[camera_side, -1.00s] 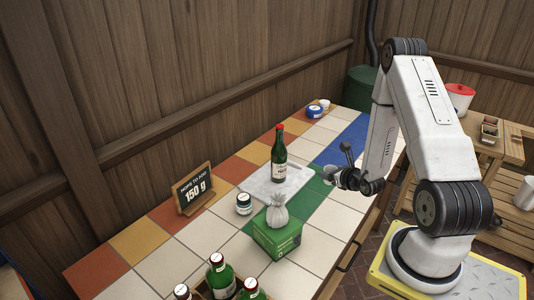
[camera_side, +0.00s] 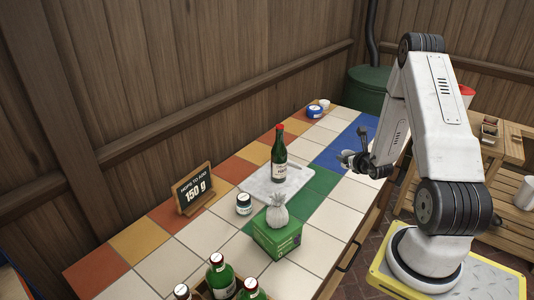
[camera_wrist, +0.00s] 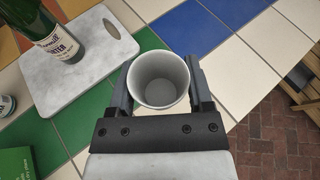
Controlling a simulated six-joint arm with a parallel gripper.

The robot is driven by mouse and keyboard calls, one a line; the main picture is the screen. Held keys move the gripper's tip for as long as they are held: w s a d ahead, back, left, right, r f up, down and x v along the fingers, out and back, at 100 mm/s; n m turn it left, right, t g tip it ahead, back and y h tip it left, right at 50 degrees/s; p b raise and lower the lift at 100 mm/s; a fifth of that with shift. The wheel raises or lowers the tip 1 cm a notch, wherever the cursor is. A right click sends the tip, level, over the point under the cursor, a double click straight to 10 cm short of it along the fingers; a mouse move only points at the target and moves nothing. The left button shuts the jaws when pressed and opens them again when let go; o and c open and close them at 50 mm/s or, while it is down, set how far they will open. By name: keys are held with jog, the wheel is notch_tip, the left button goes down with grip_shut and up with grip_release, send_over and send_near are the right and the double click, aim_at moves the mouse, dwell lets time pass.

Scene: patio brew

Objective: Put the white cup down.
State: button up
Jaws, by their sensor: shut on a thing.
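The white cup (camera_wrist: 160,82) is between the two fingers of my gripper (camera_wrist: 160,88) in the wrist view, with its open top facing the camera. The cup looks empty inside. In the side view my gripper (camera_side: 350,158) is over the right edge of the tiled table, near the blue tiles, and the cup (camera_side: 347,154) is mostly hidden by the fingers. I cannot tell whether the cup's base touches the tiles.
A green bottle (camera_side: 279,158) stands on a marble board (camera_side: 262,186) to the left. White and blue tiles (camera_wrist: 213,47) around the cup are clear.

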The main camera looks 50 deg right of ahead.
jog(key=s+x, duration=0.1)
jog(key=x, duration=0.6)
send_over(330, 173)
jog(key=shift+s+a+f, duration=0.15)
jog(key=shift+f, duration=1.2)
jog(key=shift+s+a+f, duration=0.1)
jog(key=shift+f, duration=1.3)
jog(key=shift+f, duration=0.1)
jog(key=shift+w+d+f, duration=0.15)
jog(key=shift+f, duration=1.6)
jog(key=shift+f, duration=0.15)
jog(key=o, duration=1.2)
jog(key=shift+r, duration=0.25)
